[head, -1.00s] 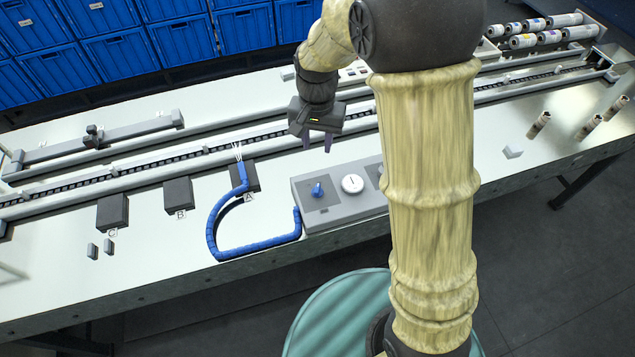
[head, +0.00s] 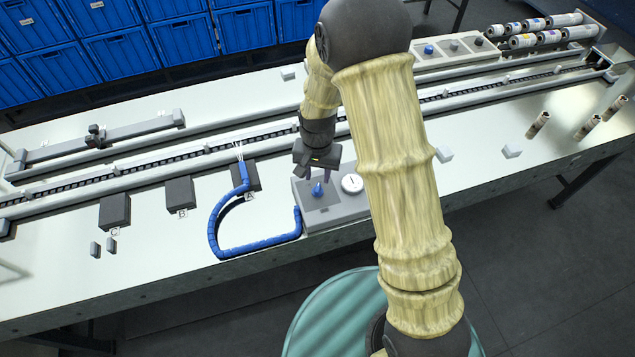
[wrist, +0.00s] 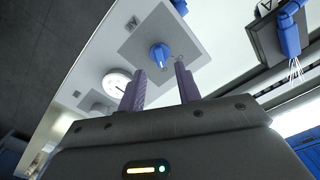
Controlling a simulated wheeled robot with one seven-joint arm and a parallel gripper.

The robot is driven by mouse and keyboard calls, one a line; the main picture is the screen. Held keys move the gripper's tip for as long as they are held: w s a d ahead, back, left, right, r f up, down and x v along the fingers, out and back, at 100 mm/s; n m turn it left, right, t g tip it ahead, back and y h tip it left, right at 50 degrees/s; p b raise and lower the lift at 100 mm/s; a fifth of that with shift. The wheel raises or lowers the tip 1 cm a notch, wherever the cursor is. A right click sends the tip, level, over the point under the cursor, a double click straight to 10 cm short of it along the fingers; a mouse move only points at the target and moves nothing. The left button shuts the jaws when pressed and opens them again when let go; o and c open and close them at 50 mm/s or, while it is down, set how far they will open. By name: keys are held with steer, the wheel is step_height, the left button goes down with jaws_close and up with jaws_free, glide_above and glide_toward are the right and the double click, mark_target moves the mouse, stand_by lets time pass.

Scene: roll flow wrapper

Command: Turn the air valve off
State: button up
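The air valve is a small blue knob (head: 317,189) on a dark square plate on the grey control box (head: 340,212), at the table's front edge. In the wrist view the blue knob (wrist: 160,56) shows beyond my fingertips, in line with the gap between them. My gripper (head: 317,177) is above and just behind the knob in the head view. Its two purple fingers (wrist: 158,75) are apart with nothing between them, and they appear clear of the knob.
A round white gauge (head: 352,184) sits right of the knob. A blue hose (head: 215,228) curves from the box's left side to block A (head: 246,177). Blocks B (head: 180,193) and C (head: 115,210) stand farther left. A conveyor rail (head: 205,150) runs behind.

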mark_target(317, 187)
step_height(317, 187, down, 5)
steer(key=shift+f, duration=0.15)
jaws_close()
